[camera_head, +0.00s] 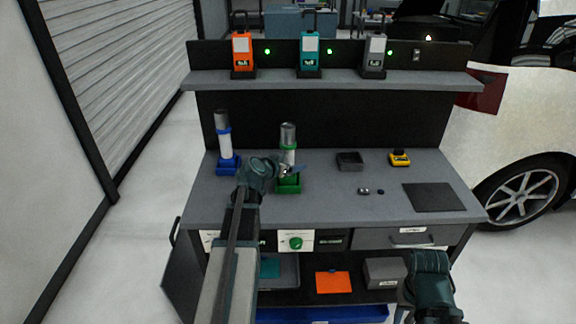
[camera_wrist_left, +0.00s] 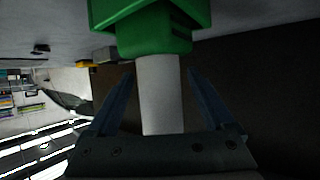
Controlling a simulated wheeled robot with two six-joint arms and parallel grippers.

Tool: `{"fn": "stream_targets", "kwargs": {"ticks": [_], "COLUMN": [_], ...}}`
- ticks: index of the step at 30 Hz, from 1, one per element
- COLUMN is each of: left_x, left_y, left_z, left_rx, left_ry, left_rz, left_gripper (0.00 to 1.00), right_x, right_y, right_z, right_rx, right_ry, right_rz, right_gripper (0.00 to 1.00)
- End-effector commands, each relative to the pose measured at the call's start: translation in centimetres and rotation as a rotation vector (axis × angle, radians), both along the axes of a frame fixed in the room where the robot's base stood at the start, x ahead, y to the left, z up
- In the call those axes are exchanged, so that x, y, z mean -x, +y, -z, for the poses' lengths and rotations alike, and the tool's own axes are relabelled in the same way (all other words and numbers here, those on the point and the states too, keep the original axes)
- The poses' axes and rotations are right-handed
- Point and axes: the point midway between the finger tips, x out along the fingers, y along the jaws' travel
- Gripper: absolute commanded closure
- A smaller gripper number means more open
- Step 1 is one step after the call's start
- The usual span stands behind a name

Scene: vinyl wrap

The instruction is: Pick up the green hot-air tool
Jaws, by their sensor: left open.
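The green hot-air tool (camera_head: 288,135) stands upright in a green stand (camera_head: 289,185) on the workbench. It has a grey top and a green collar. In the left wrist view the picture is upside down, and the tool's white barrel (camera_wrist_left: 161,95) runs below a green part (camera_wrist_left: 152,38). My left gripper (camera_head: 290,169) is at the tool, in front of its lower part. In the wrist view its two fingers (camera_wrist_left: 160,78) are spread on either side of the white barrel, with gaps visible on both sides. My right gripper's fingers are not visible.
A similar blue tool (camera_head: 224,140) stands to the left in a blue stand. A shelf (camera_head: 330,80) with three chargers runs behind. The front right bench is mostly clear.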

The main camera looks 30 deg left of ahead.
Motion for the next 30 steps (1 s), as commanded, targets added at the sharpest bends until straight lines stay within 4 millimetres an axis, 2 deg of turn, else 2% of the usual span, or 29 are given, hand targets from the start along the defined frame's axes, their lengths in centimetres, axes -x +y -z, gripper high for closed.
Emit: {"fn": "stream_targets", "kwargs": {"ticks": [1, 3, 9, 11, 24, 30], "left_x": [-0.90, -1.32, -1.25, -1.24, -1.23, -1.23], "left_y": [0.05, 0.02, -0.04, -0.04, -0.04, -0.04], "left_z": [0.69, 0.81, 0.67, 0.67, 0.66, 0.67], "left_rx": [0.000, 0.000, 0.000, 0.000, 0.000, 0.000], "left_ry": [0.000, 0.000, 0.000, 0.000, 0.000, 0.000], "left_rz": [0.001, 0.001, 0.000, 0.000, 0.000, 0.000], "left_gripper": [0.14, 0.14, 0.14, 0.22, 1.00, 1.00], "right_x": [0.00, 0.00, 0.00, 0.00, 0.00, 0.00], "right_y": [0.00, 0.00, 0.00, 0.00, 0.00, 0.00], "right_z": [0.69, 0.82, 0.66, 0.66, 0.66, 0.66], "right_rx": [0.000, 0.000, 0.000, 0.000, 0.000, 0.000], "right_ry": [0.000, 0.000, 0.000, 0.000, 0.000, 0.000], "right_rz": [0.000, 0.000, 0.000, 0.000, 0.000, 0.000], "right_gripper": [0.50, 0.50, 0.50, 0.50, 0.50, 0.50]}}
